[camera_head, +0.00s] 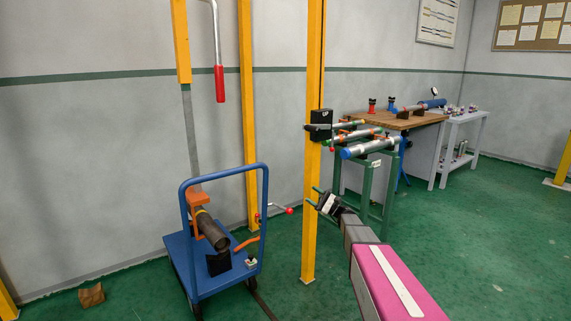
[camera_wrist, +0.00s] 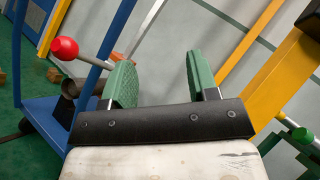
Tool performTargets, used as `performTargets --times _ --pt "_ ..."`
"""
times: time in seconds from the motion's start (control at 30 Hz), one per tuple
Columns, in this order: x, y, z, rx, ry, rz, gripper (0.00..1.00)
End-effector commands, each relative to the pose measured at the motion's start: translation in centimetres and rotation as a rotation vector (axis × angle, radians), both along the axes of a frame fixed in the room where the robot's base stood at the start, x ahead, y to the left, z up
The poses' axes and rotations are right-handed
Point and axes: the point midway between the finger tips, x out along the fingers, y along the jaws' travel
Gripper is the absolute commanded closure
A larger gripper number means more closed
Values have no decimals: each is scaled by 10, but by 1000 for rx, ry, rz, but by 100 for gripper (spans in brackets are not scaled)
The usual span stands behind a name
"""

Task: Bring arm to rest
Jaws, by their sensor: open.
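My gripper (camera_head: 314,196) is at the end of my extended arm, just right of a yellow post in the head view. In the wrist view, its two green-padded fingers (camera_wrist: 161,78) are spread apart with nothing between them. A lever with a red ball knob (camera_head: 289,210) is by the blue cart, left of the post. In the wrist view, the red knob (camera_wrist: 64,47) is left of my left finger, and its rod runs behind that finger. I cannot tell whether they touch.
The yellow post (camera_head: 313,120) stands close to my gripper. A blue cart (camera_head: 215,285) with a dark pipe (camera_head: 212,230) stands left. A green stand (camera_head: 368,190) with pipes is behind my arm. A wooden bench (camera_head: 405,121) is farther back. Green floor at the right is mostly clear.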

Motion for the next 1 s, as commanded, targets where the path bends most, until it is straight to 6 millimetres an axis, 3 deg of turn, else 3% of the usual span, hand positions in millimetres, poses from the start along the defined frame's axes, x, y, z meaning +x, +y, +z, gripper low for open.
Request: performTargets --times 0.03,0.2,0.47,0.7,1.0 --pt "-23 14 -7 -89 4 10 46" --pt "-75 46 -47 -413 -1 51 46" --pt "-158 58 -108 -904 -61 131 46" --pt "-233 32 -154 -1355 -171 233 46" --pt "-309 -30 -175 -1869 -372 403 46"
